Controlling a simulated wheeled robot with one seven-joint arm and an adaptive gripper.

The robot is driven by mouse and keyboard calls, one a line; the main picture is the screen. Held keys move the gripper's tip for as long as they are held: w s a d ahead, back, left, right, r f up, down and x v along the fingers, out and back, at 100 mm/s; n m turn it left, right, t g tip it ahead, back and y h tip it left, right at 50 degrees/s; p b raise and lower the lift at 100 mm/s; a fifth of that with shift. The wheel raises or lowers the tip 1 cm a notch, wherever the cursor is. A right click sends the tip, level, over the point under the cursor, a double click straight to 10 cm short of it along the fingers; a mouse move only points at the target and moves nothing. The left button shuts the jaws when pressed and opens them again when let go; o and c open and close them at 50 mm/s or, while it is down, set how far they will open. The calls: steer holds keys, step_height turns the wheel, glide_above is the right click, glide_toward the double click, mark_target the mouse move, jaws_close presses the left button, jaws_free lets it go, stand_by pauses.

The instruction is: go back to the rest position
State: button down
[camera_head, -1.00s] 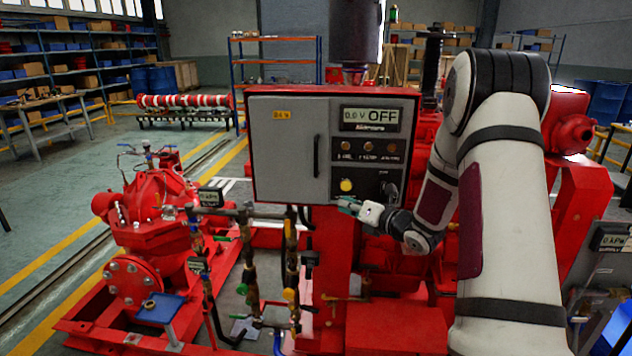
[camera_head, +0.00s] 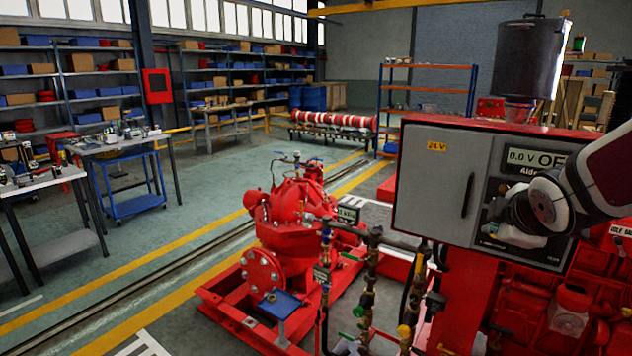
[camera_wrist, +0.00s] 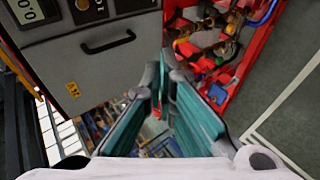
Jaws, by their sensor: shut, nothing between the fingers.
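My gripper (camera_head: 500,236) is in front of the lower part of the grey control panel (camera_head: 440,190) in the head view. My arm comes in from the right edge and covers part of the panel's controls. In the wrist view my gripper (camera_wrist: 163,95) shows its teal fingers shut, with nothing held. The panel also fills the upper left of the wrist view (camera_wrist: 75,65), with its black handle and yellow label.
A red pump (camera_head: 290,225) with pipes and valves stands left of the panel. A dark cylindrical tank (camera_head: 530,58) rises behind the panel. Workbenches (camera_head: 120,145) and shelves stand at the left and back. The floor between the benches and the pump is clear.

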steer(key=s+a+m+g+y, duration=0.1)
steer(key=s+a+m, duration=0.3)
steer(key=s, duration=0.4)
steer(key=s+a+m+g+y, duration=0.1)
steer(key=s+a+m, duration=0.3)
steer(key=s, duration=0.5)
steer(key=s+a+f+m+g+y, duration=0.1)
steer(key=s+a+m+g, duration=0.2)
steer(key=s+a, duration=0.3)
steer(key=shift+s+m, duration=0.9)
steer(key=shift+s, duration=0.35)
